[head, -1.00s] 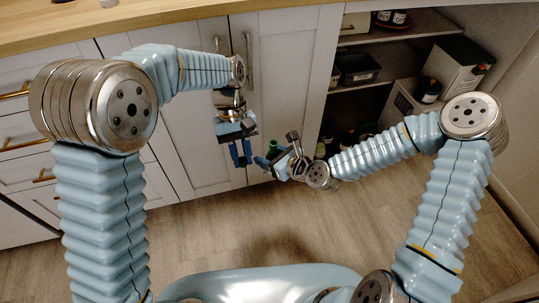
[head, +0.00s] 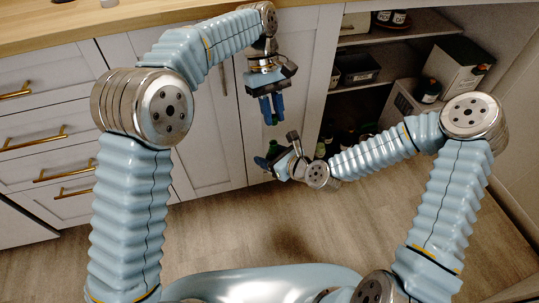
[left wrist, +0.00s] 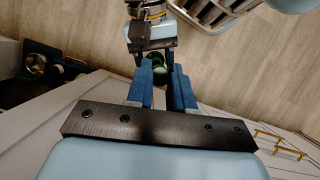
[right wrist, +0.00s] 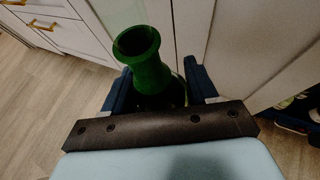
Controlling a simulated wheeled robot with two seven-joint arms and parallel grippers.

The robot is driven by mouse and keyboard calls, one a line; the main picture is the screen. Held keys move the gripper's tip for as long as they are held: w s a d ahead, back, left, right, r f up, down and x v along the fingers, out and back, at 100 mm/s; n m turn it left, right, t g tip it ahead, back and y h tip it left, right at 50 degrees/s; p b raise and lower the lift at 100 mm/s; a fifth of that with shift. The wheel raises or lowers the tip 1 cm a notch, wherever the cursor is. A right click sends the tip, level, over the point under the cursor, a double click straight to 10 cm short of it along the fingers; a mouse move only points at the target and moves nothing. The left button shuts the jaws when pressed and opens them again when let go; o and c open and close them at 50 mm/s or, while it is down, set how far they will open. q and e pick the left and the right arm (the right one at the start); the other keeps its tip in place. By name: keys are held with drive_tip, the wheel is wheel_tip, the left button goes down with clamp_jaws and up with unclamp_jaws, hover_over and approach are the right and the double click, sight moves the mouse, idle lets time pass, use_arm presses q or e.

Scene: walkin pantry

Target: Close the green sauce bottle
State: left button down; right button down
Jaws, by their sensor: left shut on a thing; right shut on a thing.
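The green sauce bottle (right wrist: 150,62) stands between my right gripper's fingers (right wrist: 160,88), its round mouth open with no cap on it. In the head view the bottle (head: 273,150) is small beside my right gripper (head: 277,160), low in front of the cabinet doors.
White cabinet doors (head: 210,150) stand just behind the grippers. An open shelf unit at the right holds a dark bin (head: 357,68), a box (head: 458,66) and jars. A wooden counter (head: 150,14) runs along the top. The wood floor (head: 230,230) in front is clear.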

sight(274, 139)
use_arm(q)
drive_tip(key=shift+f, duration=0.15)
drive_tip(key=shift+f, duration=1.85)
drive_tip(key=shift+s, duration=0.1)
drive_tip(key=shift+f, duration=0.85)
drive_tip(key=shift+f, duration=0.6)
